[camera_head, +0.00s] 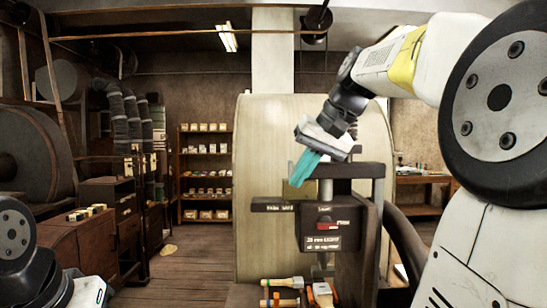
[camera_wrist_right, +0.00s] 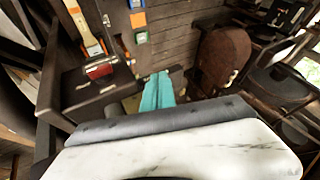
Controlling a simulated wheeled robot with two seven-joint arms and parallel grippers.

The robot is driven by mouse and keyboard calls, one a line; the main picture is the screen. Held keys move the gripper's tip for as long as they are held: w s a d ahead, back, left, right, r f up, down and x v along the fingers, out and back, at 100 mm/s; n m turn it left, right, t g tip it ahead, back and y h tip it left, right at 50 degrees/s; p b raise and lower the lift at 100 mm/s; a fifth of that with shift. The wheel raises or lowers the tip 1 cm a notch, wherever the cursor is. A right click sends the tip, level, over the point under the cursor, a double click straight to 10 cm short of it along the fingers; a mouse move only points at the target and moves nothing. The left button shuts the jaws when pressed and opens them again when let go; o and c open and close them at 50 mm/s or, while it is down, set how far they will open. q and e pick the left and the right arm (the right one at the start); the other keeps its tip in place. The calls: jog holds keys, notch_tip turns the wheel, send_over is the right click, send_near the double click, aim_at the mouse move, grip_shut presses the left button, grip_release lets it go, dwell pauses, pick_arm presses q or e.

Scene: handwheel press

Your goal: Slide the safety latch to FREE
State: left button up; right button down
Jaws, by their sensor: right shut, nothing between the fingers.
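The press (camera_head: 330,240) stands in the middle of the head view, a dark frame with a labelled front plate. A small red part, which looks like the safety latch (camera_head: 325,225), sits in a slot on that plate. It also shows in the right wrist view as a red block (camera_wrist_right: 100,68). Its exact position along the slot is too small to tell. My right gripper (camera_head: 298,172) has teal fingers, shut and empty, above and left of the latch and apart from it. The fingers also show in the wrist view (camera_wrist_right: 157,92). My left gripper is out of view.
A dark labelled bar (camera_head: 272,205) juts left from the press below my right fingers. Tools with coloured handles (camera_head: 283,283) lie at the press's foot. A large pale cylinder (camera_head: 255,140) stands behind. The plank floor (camera_head: 190,260) to the left is mostly clear.

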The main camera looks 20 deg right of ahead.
jog(key=w+d+r+y, duration=0.1)
jog(key=w+d+r, duration=0.3)
jog(key=d+r, duration=0.5)
notch_tip(320, 180, up, 2)
jog(key=shift+w, duration=0.4)
jog(key=shift+a, duration=0.1)
send_near(286, 180)
jog(key=w, duration=0.1)
jog(key=w+f, duration=0.1)
jog(key=w, duration=0.2)
jog(key=shift+d+f, duration=0.2)
jog(key=shift+d, duration=0.05)
jog(key=shift+w+a, duration=0.25)
jog(key=shift+a, duration=0.8)
jog(key=shift+w+a, duration=0.25)
jog(key=shift+a, duration=0.85)
jog(key=v, duration=0.8)
